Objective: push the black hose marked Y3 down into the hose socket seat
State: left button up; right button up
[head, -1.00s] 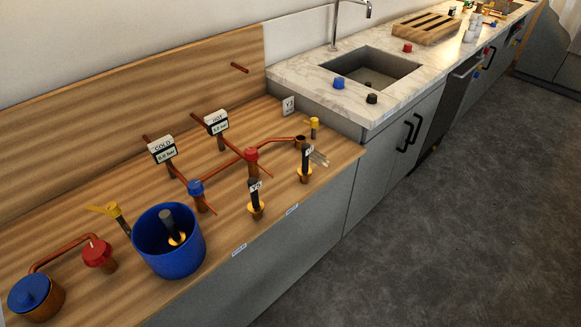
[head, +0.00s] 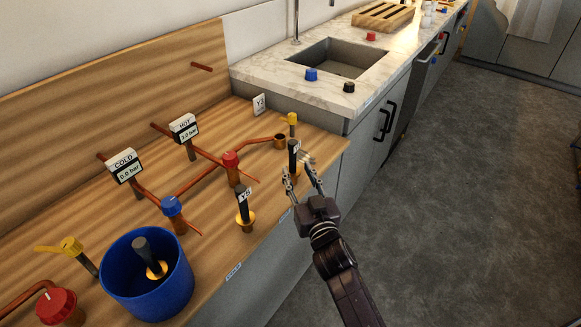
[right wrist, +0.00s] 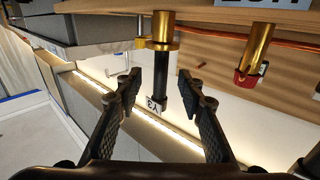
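The black hose marked Y3 (head: 294,152) stands upright near the counter's front edge. In the right wrist view, which looks upside down, the hose (right wrist: 158,82) and its Y3 label show with a brass seat (right wrist: 162,32) at the far end. How deep the hose sits cannot be told. My right gripper (head: 301,174) has come in from the lower right, just in front of the hose. In the wrist view its fingers (right wrist: 162,85) are spread, one on each side of the hose, with visible gaps. My left gripper is not in view.
A second black hose marked Y5 (head: 243,207) stands nearby. A blue bucket (head: 119,283) holds another dark hose. Copper pipes (head: 203,178) with red and blue valves run behind. The sink counter (head: 290,78) lies beyond; open floor lies to the right.

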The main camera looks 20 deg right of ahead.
aim_at(294, 165)
jog(key=w+b, duration=0.1)
jog(key=w, duration=0.3)
jog(key=shift+w, duration=0.7)
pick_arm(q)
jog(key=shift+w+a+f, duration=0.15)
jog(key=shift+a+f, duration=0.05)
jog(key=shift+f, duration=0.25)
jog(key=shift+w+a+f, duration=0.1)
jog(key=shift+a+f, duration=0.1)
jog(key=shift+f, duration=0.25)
pick_arm(e)
grip_shut()
